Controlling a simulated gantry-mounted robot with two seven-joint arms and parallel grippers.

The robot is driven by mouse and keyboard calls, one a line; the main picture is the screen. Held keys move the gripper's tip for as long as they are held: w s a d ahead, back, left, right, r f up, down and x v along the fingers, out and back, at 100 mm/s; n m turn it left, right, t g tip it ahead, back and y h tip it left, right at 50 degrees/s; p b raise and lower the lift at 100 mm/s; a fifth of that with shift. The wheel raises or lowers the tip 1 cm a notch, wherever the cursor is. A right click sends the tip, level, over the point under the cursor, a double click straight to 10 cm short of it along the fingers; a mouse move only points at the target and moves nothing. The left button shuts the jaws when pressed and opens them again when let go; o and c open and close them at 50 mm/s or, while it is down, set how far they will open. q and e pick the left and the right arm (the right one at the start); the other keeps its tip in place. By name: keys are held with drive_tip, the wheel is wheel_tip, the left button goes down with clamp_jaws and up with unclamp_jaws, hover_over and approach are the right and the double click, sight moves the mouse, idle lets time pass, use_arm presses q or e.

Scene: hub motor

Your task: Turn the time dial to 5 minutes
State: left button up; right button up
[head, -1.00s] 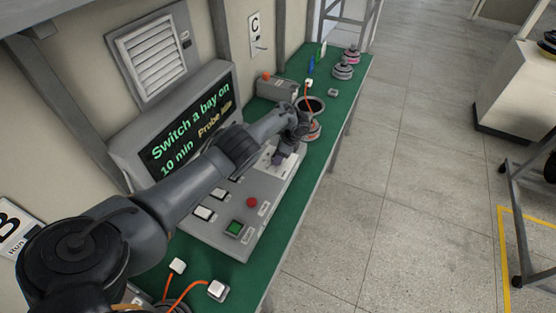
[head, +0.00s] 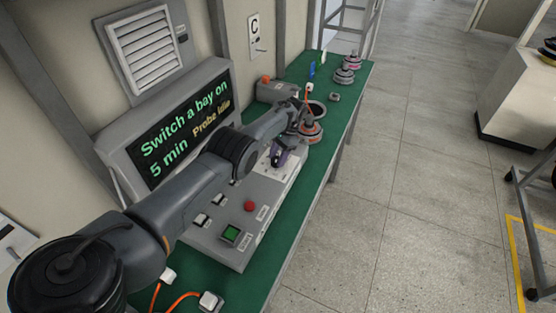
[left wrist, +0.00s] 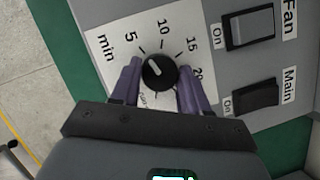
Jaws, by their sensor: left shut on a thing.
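The time dial (left wrist: 158,72) is a round black knob with a white pointer line on a white scale marked 5, 10, 15 and 20 min. In the left wrist view its pointer is turned up-left, toward the 5. My left gripper (left wrist: 159,68) has its two purple fingers on either side of the knob, shut on it. In the head view my left gripper (head: 278,156) is over the far part of the control panel (head: 222,247), hiding the dial. The screen (head: 180,128) reads "Switch a bay on", "5 min" and "Probe Idle". My right gripper is not in view.
Fan (left wrist: 249,27) and Main (left wrist: 256,97) switches sit beside the dial. A red button (head: 250,206) and a green button (head: 231,233) are on the panel's near part. Round motor parts (head: 344,75) stand farther along the green bench (head: 290,208).

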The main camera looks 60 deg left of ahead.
use_arm(q)
drive_tip(key=shift+n, duration=0.5)
drive_tip(key=o, duration=1)
drive_tip(key=shift+o, duration=0.2)
drive_tip(key=shift+r+p, duration=0.5)
drive_tip(key=shift+r, duration=0.3)
drive_tip(key=r+p, duration=0.3)
drive_tip(key=shift+d+r+p, duration=0.2)
drive_tip(key=shift+r+p, duration=0.1)
drive_tip(key=w+d+r+p, duration=0.3)
drive_tip(key=d+r+p, duration=0.2)
drive_tip(key=d+p, duration=0.5)
drive_tip(key=shift+w+d+r, duration=0.2)
drive_tip(key=shift+d+r, duration=0.15)
drive_tip(key=shift+r, duration=0.05)
